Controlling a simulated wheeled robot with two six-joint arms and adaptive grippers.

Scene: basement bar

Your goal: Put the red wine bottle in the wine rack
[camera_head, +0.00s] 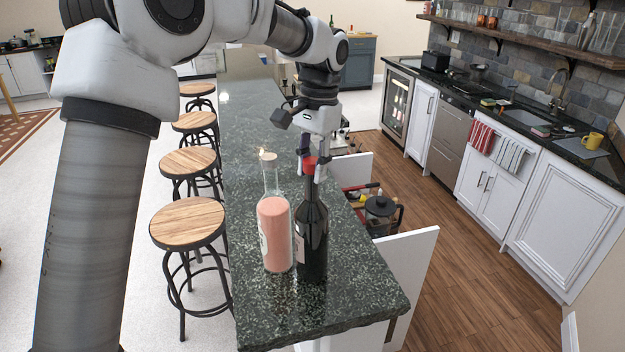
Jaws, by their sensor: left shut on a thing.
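The red wine bottle (312,240) is dark with a red top and is upright at the near end of the counter. My left gripper (313,172) comes down from above and is shut on its neck, just at the red top. I cannot tell whether the bottle's base touches the counter. A clear bottle with pink contents and a cork (274,235) stands close beside it on the left. I cannot make out a wine rack in this view. My right gripper is not in view.
The dark stone counter (245,135) runs away from me, with clear room at its near edge. Stools (188,222) line its left side. Open white cabinet fronts (408,270) and a glass coffee press (380,212) are on its right. A wine cooler (397,103) stands farther back.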

